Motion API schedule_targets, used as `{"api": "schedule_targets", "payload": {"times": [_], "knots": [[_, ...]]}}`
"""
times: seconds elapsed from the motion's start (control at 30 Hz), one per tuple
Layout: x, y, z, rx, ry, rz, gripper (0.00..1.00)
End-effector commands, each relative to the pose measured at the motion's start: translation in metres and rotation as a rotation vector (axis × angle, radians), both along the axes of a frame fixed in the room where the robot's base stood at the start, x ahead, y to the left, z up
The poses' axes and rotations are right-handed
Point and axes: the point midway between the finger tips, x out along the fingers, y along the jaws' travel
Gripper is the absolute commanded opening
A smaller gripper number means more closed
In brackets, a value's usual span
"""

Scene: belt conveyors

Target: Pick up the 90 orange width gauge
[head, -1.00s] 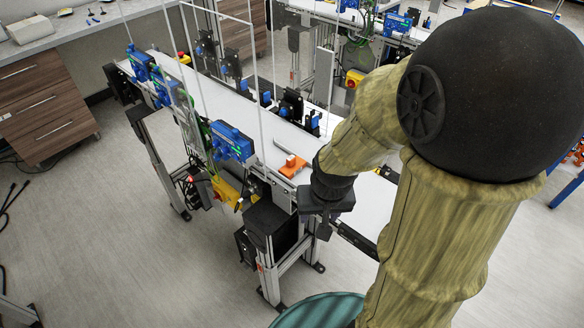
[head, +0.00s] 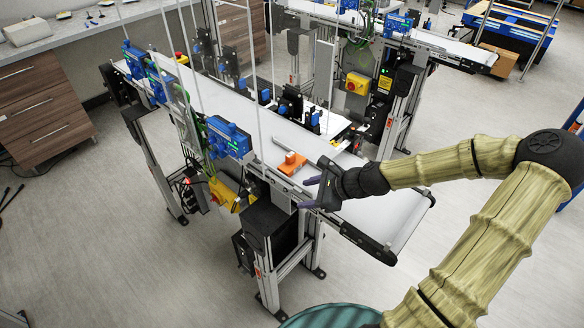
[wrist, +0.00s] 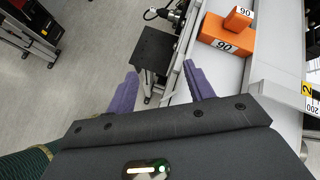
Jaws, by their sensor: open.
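The orange width gauge (head: 291,164) lies on the white belt near its front edge in the head view. In the wrist view the orange gauge (wrist: 228,35) shows "90" labels on its base and on its raised block, at the upper right. My gripper (head: 309,193) is open and empty, just right of and nearer than the gauge in the head view. In the wrist view the purple fingers of my gripper (wrist: 160,80) are spread apart, with the gauge beyond and to the right of them, not between them.
The white conveyor belt (head: 365,212) has free room to the right of the gauge. Blue sensors (head: 228,138) and thin upright rods stand along the belt edge to the left. A black box (head: 270,224) sits below the belt's front edge; it also shows in the wrist view (wrist: 153,50).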

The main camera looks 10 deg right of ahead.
Motion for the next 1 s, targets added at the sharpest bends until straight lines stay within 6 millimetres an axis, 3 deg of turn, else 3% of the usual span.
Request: {"api": "schedule_targets", "payload": {"times": [0.2, 0.37, 0.77, 1.0], "knots": [[0.031, -0.055, 0.037, 0.314, -0.017, -0.332, 0.53], [0.038, -0.078, 0.055, 0.421, -0.025, -0.433, 0.53], [0.041, -0.076, 0.055, 0.424, -0.024, -0.435, 0.53], [0.064, -0.058, 0.045, 0.425, -0.023, -0.432, 0.53]]}}
